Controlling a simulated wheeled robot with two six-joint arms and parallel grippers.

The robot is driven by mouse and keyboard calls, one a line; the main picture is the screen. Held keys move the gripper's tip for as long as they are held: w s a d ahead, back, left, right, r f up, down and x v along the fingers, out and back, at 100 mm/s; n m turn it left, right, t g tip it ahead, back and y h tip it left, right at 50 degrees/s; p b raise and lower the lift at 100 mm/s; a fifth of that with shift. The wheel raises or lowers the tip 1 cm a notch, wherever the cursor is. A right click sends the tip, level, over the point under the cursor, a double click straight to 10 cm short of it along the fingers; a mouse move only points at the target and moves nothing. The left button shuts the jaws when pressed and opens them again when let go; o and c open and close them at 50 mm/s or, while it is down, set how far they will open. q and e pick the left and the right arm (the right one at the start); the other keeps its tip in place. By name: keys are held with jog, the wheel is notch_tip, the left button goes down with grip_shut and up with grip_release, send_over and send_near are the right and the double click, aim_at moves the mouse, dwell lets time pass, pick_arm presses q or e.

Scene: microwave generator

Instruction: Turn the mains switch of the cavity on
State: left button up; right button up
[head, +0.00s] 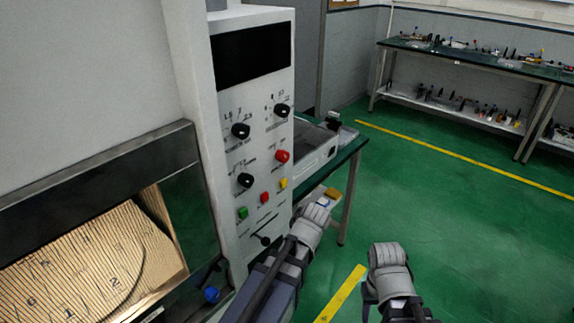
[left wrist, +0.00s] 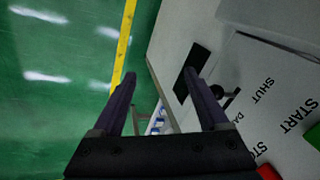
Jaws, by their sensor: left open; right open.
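The cavity's tall white control panel (head: 231,205) carries black knobs, a red knob (head: 283,156), and green (head: 243,213), red (head: 264,198) and yellow (head: 283,183) buttons. A black lever knob (head: 265,240) sits low on it, also seen in the left wrist view (left wrist: 218,91). A dark plate (left wrist: 193,65) lies beside that knob, by one fingertip; I cannot tell whether it is the mains switch. No mains label is legible. My left gripper (left wrist: 160,75) is open and empty near the panel's lower part; contact is unclear. My right gripper (head: 388,262) is open, right of the panel, over the floor.
A cavity with a lit window (head: 95,265) stands left of the panel. A green-topped table (head: 347,150) with a grey device stands behind it. A loaded workbench (head: 480,60) is at the back right. Green floor (head: 450,215) with yellow lines is clear at right.

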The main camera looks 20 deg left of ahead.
pick_arm(q)
jog(key=w+a+r+n+t+y, duration=0.2)
jog(key=w+a+r+n+y, duration=0.3)
jog(key=w+r+y, duration=0.4)
jog(key=w+d+r+n+t+y, duration=0.1)
jog(key=w+r+y, duration=0.1)
jog(key=r, duration=0.4)
jog(key=w+d+r+n+t+y, duration=0.1)
jog(key=w+d+r+t+y, duration=0.1)
jog(key=w+r, duration=0.3)
jog(key=shift+d+r+n+y, duration=0.25)
jog(key=shift+r+n+y, duration=0.15)
jog(key=shift+r+y, duration=0.25)
